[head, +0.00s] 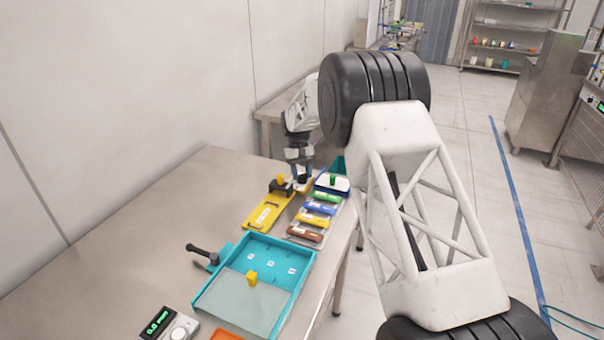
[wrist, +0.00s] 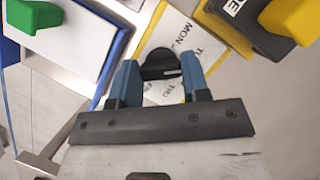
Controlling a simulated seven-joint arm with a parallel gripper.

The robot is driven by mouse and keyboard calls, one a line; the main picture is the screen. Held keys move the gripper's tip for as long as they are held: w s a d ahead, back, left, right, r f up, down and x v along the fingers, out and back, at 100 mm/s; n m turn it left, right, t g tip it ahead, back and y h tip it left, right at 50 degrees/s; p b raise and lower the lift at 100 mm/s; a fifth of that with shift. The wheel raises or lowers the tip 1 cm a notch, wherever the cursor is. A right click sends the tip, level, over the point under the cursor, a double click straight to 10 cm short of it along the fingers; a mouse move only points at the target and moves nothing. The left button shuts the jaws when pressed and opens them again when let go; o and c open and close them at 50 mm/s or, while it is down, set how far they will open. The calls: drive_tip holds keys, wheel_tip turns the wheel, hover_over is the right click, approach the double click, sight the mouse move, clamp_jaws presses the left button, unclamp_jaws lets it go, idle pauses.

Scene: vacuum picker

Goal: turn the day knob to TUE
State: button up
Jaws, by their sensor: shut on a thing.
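The day knob (wrist: 160,64) is black and sits on a white dial plate (wrist: 174,28) with a yellow edge. In the head view my gripper (head: 301,176) is at the far end of the table, and the knob is hidden there.
A white and blue box with a green handle (head: 332,180) stands right of my gripper. A yellow board (head: 262,214) with a black block (head: 280,187) lies left. A teal tray (head: 220,283) and a digital display box (head: 168,326) are nearer.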

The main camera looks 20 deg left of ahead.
drive_tip(key=shift+n, duration=0.4)
drive_tip(key=o, duration=0.9)
drive_tip(key=shift+r, duration=0.1)
drive_tip(key=shift+v, duration=3.8)
